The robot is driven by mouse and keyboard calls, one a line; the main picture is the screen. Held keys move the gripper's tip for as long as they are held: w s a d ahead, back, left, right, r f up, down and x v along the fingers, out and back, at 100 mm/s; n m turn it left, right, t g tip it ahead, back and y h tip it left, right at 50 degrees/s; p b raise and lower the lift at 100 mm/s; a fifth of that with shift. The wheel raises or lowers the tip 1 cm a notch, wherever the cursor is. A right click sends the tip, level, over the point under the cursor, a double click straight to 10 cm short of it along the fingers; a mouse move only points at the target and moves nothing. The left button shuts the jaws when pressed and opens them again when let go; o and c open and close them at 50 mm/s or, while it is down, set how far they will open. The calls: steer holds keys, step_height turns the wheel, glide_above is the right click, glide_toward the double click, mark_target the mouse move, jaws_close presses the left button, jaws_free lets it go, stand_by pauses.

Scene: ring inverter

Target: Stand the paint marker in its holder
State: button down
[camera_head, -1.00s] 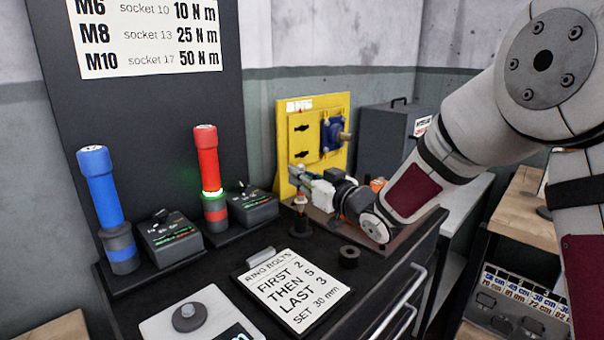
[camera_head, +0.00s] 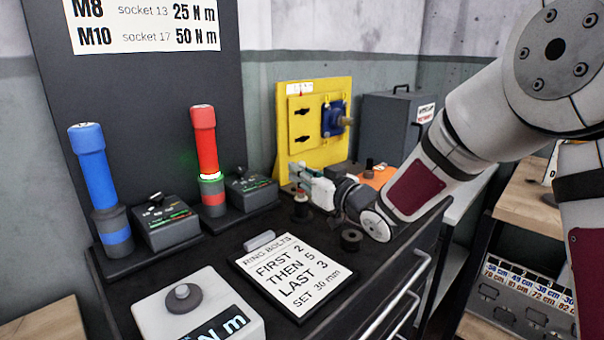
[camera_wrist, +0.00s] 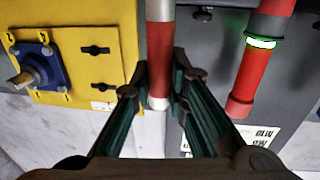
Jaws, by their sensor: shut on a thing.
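The paint marker appears to be the red and white cylinder (camera_wrist: 160,36) in the wrist view, where the picture is upside down. It stands between the fingertips of my gripper (camera_wrist: 159,88), which is shut on it. A short dark round cup (camera_head: 351,239), possibly the holder, stands nearer the bench front.
A yellow panel (camera_head: 345,95) stands behind my gripper. A red torque wrench (camera_head: 204,140) and a blue one (camera_head: 95,180) stand upright at left beside dark control boxes. A card (camera_head: 292,272) and a grey tester (camera_head: 170,312) lie in front. A grey case (camera_head: 391,125) is behind.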

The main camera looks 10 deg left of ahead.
steer(key=shift+f, duration=0.15)
steer(key=c, duration=1.5)
jaws_free()
